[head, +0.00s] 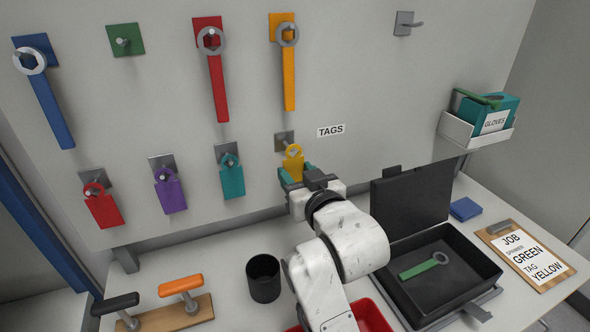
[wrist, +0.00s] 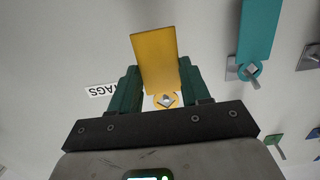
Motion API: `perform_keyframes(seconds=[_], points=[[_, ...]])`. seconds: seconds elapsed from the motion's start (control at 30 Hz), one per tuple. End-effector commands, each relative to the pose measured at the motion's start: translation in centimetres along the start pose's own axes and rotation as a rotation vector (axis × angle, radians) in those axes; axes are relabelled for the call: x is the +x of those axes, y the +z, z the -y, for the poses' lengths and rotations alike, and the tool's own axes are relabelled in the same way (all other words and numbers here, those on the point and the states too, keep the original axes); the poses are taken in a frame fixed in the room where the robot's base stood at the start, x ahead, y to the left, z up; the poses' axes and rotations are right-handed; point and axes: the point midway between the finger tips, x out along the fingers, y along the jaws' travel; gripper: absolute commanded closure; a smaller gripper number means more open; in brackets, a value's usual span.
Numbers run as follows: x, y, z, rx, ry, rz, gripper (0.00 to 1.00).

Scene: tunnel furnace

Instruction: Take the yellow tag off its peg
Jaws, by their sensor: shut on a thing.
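The yellow tag (head: 293,167) is at its peg on the wall, below the yellow spanner. It also shows in the wrist view (wrist: 156,62), where its ring is around the grey peg (wrist: 166,101). My gripper (head: 298,174) is shut on the tag, with one green finger on each side of it. In the wrist view the two fingers of my gripper (wrist: 158,82) flank the tag's lower body and ring. The fingers partly hide the tag's edges.
A teal tag (head: 231,178), a purple tag (head: 170,191) and a red tag (head: 102,207) hang to the left. Below are an open black case (head: 477,270) holding a green spanner (head: 424,266), a black cup (head: 263,278), a red tray (head: 371,316) and a clipboard (head: 497,228).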

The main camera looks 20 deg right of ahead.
Motion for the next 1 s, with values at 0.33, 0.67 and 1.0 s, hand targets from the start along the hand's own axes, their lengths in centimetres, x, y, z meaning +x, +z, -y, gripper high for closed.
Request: perform_keyframes(seconds=[0.33, 0.67, 1.0], points=[[-1.3, -0.1, 0.0, -0.001, 0.0, 0.0, 0.75], [-5.6, 0.4, 0.0, -0.001, -0.001, 0.001, 0.75], [-7.8, 0.6, 0.0, 0.001, -0.001, 0.0, 0.75]])
